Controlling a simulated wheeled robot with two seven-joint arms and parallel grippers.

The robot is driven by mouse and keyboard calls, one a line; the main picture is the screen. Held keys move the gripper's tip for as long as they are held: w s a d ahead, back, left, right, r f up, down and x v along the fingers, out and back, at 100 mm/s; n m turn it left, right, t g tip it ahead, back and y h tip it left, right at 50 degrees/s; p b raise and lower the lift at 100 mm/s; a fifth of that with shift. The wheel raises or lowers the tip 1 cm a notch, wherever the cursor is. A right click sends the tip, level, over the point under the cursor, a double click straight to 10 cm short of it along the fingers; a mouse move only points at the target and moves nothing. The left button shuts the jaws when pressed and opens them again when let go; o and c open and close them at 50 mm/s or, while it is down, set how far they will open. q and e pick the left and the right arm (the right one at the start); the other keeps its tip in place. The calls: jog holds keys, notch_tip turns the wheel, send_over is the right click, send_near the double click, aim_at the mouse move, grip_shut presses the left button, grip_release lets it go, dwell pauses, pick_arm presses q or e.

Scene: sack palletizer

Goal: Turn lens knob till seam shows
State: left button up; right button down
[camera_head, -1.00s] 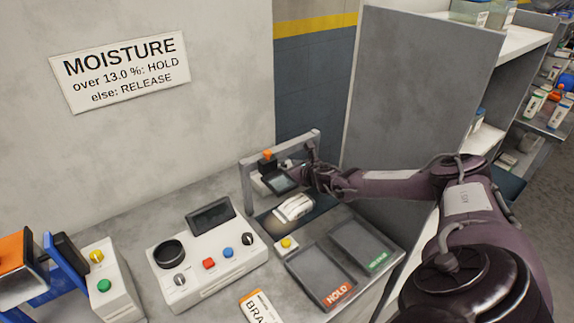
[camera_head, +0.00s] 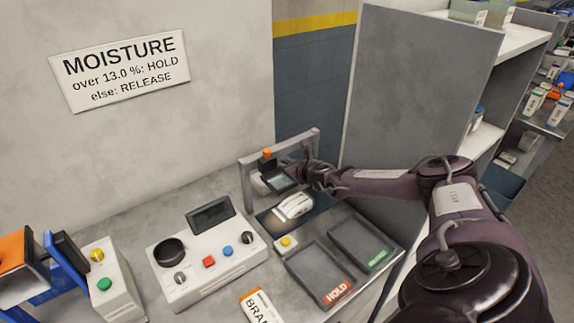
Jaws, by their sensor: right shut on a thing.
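A grey frame (camera_head: 246,180) stands at the back of the bench and carries a camera-like unit with a small screen (camera_head: 279,180) and an orange top (camera_head: 267,153). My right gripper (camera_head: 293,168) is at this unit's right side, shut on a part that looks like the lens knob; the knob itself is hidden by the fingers. Below the unit a white sack-like item (camera_head: 294,207) lies on a dark mat (camera_head: 268,219). The screen is too small to tell whether a seam shows. My left gripper is not in view.
A yellow button box (camera_head: 286,243) and HOLD (camera_head: 320,272) and RELEASE (camera_head: 358,243) trays lie in front. A white moisture meter (camera_head: 208,255) stands left of them, with a BRAN packet (camera_head: 260,306) near the front. A tall grey panel (camera_head: 420,90) rises behind my right arm.

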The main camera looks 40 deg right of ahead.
jog(key=shift+a+m+h+p, duration=0.1)
jog(key=shift+m+h+p, duration=0.25)
jog(key=shift+m+h, duration=0.45)
jog(key=c, duration=1.3)
grip_release()
jog(key=shift+o, duration=0.2)
jog(key=shift+b+v, duration=0.55)
jog(key=shift+v, duration=3.35)
jog(key=shift+r, duration=0.1)
